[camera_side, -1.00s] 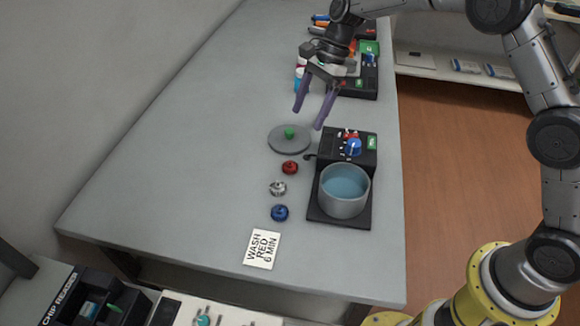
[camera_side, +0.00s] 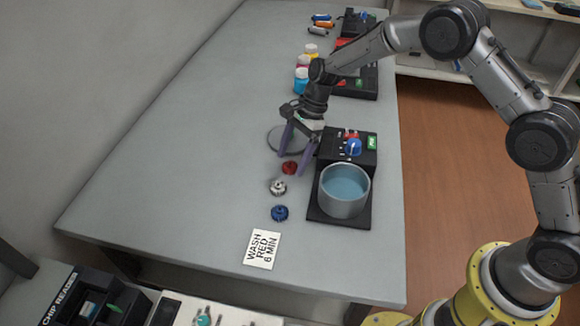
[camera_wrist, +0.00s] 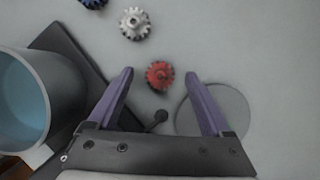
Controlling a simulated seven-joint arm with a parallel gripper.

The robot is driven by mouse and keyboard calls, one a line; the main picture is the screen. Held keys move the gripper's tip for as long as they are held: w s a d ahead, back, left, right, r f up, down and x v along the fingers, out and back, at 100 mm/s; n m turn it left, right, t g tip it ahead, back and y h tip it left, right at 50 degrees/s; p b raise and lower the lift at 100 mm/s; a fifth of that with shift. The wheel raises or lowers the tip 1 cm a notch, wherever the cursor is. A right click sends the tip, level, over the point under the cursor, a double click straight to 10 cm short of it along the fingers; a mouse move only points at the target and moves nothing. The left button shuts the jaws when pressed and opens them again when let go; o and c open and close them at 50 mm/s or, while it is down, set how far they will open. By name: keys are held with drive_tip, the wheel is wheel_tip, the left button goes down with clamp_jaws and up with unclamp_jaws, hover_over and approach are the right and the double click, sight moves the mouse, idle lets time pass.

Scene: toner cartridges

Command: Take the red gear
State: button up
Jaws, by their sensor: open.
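The red gear (camera_side: 289,168) lies on the grey table beside the washing machine with the pot. It also shows in the wrist view (camera_wrist: 160,75), a little beyond and between my fingertips. My gripper (camera_side: 292,164) is open, with its purple fingers (camera_wrist: 160,78) apart and nothing held between them. The fingertips are close to the red gear in the side view, one on each side of it. I cannot tell their exact height above the table.
A silver gear (camera_side: 277,187) and a blue gear (camera_side: 280,212) lie in line with the red gear. The black machine (camera_side: 364,211) with a pot of water (camera_side: 345,190) stands to the right. A grey round lid (camera_wrist: 236,105) lies behind.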

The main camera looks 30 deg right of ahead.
drive_tip(key=shift+a+f, duration=0.2)
drive_tip(key=shift+f, duration=0.3)
clamp_jaws()
drive_tip(key=shift+r, duration=0.15)
